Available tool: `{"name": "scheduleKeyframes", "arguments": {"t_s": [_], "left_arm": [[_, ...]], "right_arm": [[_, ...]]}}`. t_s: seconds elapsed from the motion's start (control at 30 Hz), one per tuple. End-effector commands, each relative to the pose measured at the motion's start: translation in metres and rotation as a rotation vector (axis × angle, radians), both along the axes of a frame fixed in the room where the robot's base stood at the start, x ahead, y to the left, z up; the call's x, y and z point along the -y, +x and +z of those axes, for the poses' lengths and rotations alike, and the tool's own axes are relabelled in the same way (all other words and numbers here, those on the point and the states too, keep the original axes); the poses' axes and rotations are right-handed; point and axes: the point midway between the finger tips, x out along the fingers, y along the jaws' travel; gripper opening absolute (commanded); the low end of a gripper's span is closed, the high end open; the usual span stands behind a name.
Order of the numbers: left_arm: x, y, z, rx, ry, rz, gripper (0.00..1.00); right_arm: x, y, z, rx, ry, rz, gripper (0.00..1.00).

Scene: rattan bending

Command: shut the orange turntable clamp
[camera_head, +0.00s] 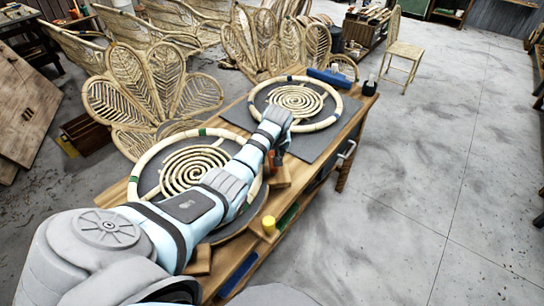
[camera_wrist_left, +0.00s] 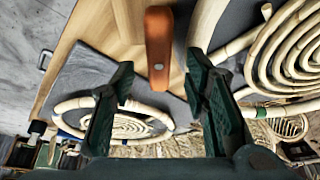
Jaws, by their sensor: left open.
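The orange turntable clamp (camera_wrist_left: 159,48) shows in the left wrist view as an orange bar with a small round pin, beyond and between my fingertips. In the head view only a small orange part of the clamp (camera_head: 277,160) shows, beside my wrist. My left gripper (camera_wrist_left: 160,85) is open, with one dark green finger on each side of the clamp's line and a gap to both. In the head view my left gripper is mostly hidden by my own arm. The near turntable (camera_head: 146,183) carries a rattan ring and spiral. My right gripper is out of view.
The wooden workbench (camera_head: 343,130) carries a second rattan ring (camera_head: 335,117) with a spiral on a dark mat. A yellow cup-like piece (camera_head: 268,224) stands by the bench's near edge. Floor to the right is clear.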

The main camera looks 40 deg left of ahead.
Motion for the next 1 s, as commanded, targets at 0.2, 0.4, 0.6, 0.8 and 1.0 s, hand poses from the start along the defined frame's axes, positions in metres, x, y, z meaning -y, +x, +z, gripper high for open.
{"name": "scheduleKeyframes", "arguments": {"t_s": [0.2,0.4,0.6,0.8,1.0], "left_arm": [[-0.008,0.006,-0.024,0.000,0.000,0.002,0.42],[-0.008,0.006,-0.024,0.000,0.000,0.001,0.42],[-0.008,0.006,-0.024,0.000,0.000,0.001,0.19],[-0.008,0.006,-0.024,0.000,0.000,0.001,0.00],[-0.008,0.006,-0.023,-0.002,0.000,-0.014,0.00]], "right_arm": [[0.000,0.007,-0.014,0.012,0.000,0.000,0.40],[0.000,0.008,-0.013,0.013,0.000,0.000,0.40],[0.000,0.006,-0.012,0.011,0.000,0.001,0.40],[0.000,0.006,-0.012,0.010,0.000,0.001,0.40],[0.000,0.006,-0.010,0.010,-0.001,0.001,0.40]]}}
